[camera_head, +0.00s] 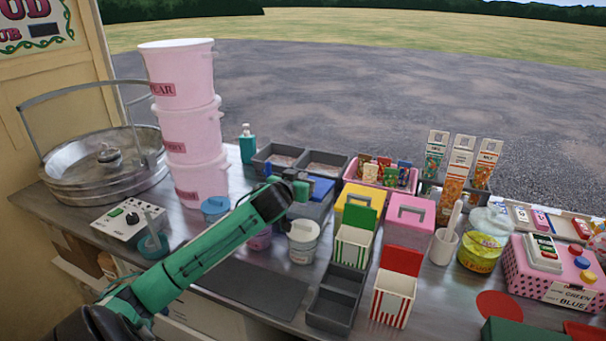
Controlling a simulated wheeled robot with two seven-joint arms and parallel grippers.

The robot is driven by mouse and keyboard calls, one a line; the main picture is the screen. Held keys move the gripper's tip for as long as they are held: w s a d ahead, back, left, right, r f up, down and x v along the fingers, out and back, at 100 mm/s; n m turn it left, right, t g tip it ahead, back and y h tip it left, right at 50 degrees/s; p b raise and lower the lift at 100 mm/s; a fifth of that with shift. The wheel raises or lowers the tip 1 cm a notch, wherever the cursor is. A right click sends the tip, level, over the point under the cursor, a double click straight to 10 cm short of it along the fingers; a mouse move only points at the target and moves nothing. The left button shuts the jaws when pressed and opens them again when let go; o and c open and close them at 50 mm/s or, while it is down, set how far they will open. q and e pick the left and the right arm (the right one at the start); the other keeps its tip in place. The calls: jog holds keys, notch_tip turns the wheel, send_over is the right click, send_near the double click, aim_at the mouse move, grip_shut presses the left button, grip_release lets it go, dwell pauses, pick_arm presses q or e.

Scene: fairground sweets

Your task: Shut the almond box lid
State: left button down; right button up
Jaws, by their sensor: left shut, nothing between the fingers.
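Two striped boxes stand with their lids up. One has green and white stripes (352,248) and a raised green lid (360,214). The other has red and white stripes (391,302) and a raised red lid (401,261). I cannot read which is the almond box. My left gripper (299,187) is shut and empty, at the end of my green arm. It is left of and beyond the green lid, over the dark bins, apart from both striped boxes. My right gripper is not in view.
A dark two-part tray (335,300) stands between the striped boxes and a dark mat (251,290). Stacked pink tubs (188,120) rise at the left. A white mortar (443,246) and a yellow-labelled jar (480,252) stand right of the boxes.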

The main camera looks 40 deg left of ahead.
pick_arm(q)
jog(key=shift+s+d+f, duration=0.1)
jog(key=shift+s+f, duration=0.15)
jog(key=shift+f, duration=0.25)
jog(key=shift+r, duration=0.1)
